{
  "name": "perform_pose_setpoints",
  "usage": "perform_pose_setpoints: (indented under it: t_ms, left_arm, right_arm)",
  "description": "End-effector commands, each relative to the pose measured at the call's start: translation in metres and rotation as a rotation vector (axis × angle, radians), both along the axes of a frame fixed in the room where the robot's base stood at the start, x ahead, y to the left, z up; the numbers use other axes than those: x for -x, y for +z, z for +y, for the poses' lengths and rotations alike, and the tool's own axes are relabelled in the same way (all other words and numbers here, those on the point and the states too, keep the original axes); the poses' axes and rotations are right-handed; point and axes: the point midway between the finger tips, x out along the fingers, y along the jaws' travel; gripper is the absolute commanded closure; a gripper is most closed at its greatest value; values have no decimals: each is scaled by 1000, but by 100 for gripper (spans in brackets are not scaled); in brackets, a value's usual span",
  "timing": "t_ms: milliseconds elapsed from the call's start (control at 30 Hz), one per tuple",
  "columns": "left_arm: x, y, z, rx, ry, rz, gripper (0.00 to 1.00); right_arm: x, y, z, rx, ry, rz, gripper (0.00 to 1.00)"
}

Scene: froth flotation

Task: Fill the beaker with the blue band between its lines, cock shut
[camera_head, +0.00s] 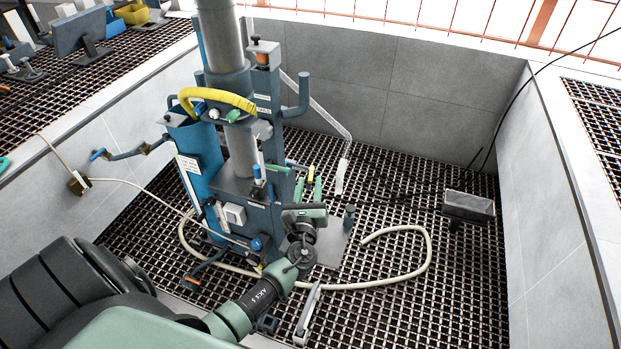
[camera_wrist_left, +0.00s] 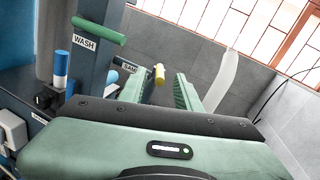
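My left gripper (camera_head: 308,188) is open beside the right side of the blue flotation column (camera_head: 235,170). In the left wrist view, its two green fingers (camera_wrist_left: 160,88) stand apart. I cannot tell whether the fingers touch the handle or whether the cock is shut. I cannot make out the beaker with the blue band in either view. My right gripper is not in view.
A clear tube (camera_head: 341,176) hangs right of the fingers. A green handle labelled WASH (camera_wrist_left: 98,30) and a blue-and-white knob (camera_wrist_left: 61,68) are left of them. A pale hose (camera_head: 428,250) loops over the grating. A grey box (camera_head: 468,207) stands right; grating around it is mostly clear.

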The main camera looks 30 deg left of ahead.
Motion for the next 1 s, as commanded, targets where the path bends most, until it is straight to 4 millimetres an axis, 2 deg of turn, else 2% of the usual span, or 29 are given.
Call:
perform_pose_setpoints:
  t_ms: [100, 200, 500, 533, 633, 667, 867, 1000]
  left_arm:
    - [-15, 0, 8, 0, 0, -1, 67]
    - [-21, 0, 11, 1, 0, 0, 67]
    - [-24, 0, 13, 1, 1, 0, 67]
    - [-24, 0, 13, 1, 1, 0, 69]
    - [-24, 0, 13, 2, 1, -1, 97]
    - [-24, 0, 13, 2, 1, -1, 100]
    - [-24, -1, 14, -1, -8, -1, 100]
    - [-22, -3, 19, -6, -83, -1, 100]
  right_arm:
    - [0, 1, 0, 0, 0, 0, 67]
    - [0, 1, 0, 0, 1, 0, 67]
    - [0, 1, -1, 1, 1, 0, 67]
    - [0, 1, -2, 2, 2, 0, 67]
    - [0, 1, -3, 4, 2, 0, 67]
    - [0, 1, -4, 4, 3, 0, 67]
    - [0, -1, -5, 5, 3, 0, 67]
    - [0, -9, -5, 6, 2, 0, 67]
